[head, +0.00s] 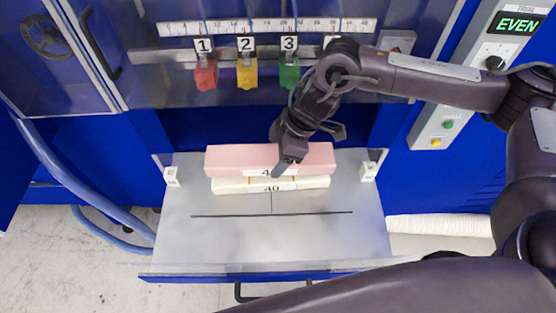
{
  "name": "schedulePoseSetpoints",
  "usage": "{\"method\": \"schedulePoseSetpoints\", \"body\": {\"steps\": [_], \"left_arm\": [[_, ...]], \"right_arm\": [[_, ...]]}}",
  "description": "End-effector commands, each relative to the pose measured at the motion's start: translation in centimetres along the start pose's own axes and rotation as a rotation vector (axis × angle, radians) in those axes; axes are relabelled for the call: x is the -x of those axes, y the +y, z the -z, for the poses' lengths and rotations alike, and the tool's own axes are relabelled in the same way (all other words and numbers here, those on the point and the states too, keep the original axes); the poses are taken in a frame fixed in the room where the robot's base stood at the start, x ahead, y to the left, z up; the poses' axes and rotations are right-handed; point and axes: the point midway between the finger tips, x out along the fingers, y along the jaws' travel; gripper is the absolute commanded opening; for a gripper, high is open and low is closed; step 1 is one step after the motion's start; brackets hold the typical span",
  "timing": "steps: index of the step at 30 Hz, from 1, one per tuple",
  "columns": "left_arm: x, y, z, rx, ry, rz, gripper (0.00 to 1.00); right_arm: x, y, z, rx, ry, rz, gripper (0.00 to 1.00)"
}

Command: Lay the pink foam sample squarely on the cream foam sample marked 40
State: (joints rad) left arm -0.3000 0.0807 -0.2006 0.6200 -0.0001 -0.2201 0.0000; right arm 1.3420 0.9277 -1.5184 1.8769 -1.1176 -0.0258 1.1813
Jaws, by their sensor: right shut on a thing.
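The pink foam sample (232,158) is a long block whose label is partly hidden by my gripper. It is at or just above the cream foam sample marked 40 (310,183), overlapping it in the head view, with its long edges roughly parallel to the cream one's. I cannot tell whether the two touch. The cream sample lies on the grey tray, its front face showing below the pink one. My right gripper (286,163) is shut on the pink sample near its middle. My left gripper is not in view.
The grey tray (230,235) has a dark line across its clear front part and small white fittings (172,176) at its sides. Red (205,75), yellow (246,75) and green (289,76) numbered clips hang behind under a scale. A panel at right reads EVEN (517,24).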

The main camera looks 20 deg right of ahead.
Motion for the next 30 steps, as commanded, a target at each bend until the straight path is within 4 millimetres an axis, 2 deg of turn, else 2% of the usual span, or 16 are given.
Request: {"method": "schedulePoseSetpoints", "body": {"steps": [3,7,19,20,24,30], "left_arm": [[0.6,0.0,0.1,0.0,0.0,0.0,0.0],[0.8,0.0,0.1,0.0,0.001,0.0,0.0],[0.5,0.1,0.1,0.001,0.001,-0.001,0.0],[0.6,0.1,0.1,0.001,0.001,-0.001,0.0],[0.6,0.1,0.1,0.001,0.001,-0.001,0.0],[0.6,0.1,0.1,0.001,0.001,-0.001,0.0]], "right_arm": [[-1.7,-0.1,-0.8,-0.003,-0.004,0.003,0.41],[-3.1,-0.1,-1.4,-0.003,-0.002,0.002,0.41],[-3.7,0.0,-1.6,-0.001,-0.002,0.001,0.41],[-3.6,0.0,-1.5,-0.001,-0.002,0.0,0.67],[-3.5,0.0,-1.5,-0.001,-0.002,0.0,0.85],[-3.5,0.0,-1.5,-0.001,-0.002,0.0,0.85]]}}
